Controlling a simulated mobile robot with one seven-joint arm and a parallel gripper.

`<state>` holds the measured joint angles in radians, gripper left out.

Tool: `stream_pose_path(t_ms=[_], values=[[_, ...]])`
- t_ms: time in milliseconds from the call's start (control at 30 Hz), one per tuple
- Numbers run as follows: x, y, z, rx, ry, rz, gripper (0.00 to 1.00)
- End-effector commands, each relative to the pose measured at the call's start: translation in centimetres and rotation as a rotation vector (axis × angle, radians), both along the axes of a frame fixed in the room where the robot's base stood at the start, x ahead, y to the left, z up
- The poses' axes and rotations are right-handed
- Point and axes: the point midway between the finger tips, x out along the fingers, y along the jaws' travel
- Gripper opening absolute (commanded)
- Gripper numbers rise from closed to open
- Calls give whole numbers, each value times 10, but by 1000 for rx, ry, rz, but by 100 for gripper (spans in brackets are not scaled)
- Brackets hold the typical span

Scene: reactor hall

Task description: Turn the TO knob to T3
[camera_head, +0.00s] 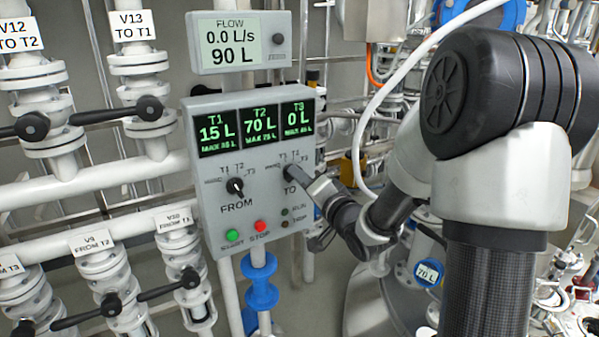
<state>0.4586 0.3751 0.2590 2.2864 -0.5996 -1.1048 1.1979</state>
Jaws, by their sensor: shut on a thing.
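The grey control panel (208,215) hangs in the middle of the camera_head view. The TO knob (290,173) is a small dark knob on its right half, with position labels printed in an arc above it. My gripper (294,178) reaches in from the right and is shut on the TO knob. The gripper hides part of the knob, so I cannot tell which label it points to. The T3 label (305,166) of the TO dial shows just right of the knob.
The black FROM knob (235,186) sits left of the TO knob. Below are a green START button (232,235) and a red STOP button (260,226). The screens (257,128) read T1 15 L, T2 70 L, T3 0 L. Valves with black handles (150,108) crowd the left.

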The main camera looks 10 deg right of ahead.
Motion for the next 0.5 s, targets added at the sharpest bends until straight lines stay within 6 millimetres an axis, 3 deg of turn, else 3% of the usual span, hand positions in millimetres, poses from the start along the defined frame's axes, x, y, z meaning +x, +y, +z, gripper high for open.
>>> stream_pose_path(t_ms=[500], values=[[0, 0, 1, 53, 14, 1, 0]])
